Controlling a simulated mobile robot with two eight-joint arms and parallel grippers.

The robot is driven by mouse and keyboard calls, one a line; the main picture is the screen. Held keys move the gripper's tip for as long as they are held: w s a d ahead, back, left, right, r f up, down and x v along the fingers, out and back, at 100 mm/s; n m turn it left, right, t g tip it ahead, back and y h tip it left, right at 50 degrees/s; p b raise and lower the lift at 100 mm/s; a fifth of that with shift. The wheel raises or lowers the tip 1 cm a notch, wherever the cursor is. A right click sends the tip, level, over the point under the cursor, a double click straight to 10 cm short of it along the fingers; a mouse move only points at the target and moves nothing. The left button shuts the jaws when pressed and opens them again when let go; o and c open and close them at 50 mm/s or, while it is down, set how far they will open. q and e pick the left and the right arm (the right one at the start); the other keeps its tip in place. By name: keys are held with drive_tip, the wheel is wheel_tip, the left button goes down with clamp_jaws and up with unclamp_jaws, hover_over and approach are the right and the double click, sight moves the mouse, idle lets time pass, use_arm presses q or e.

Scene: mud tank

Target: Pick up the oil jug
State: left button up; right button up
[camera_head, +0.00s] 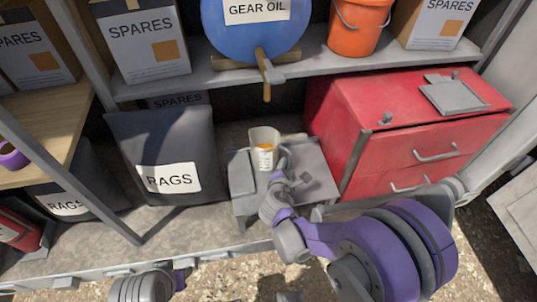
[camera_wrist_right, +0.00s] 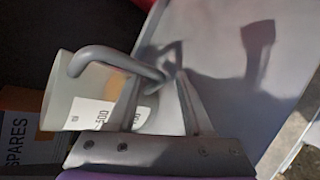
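The oil jug (camera_head: 262,138) is a pale, translucent jug with a white label and orange contents. It stands on a small grey stand (camera_head: 315,170) on the lower shelf. My right gripper (camera_head: 284,170) is at the jug's right, at the handle. In the right wrist view the jug (camera_wrist_right: 85,98) fills the left side, with its grey handle (camera_wrist_right: 112,60) curving toward the fingers. My right gripper (camera_wrist_right: 163,90) has its fingers apart, one on either side of the handle's end. Firm contact cannot be made out.
A dark rags bag (camera_head: 160,130) stands left of the jug, a red drawer cabinet (camera_head: 405,125) at its right.

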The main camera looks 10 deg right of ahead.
clamp_jaws()
idle(1.2)
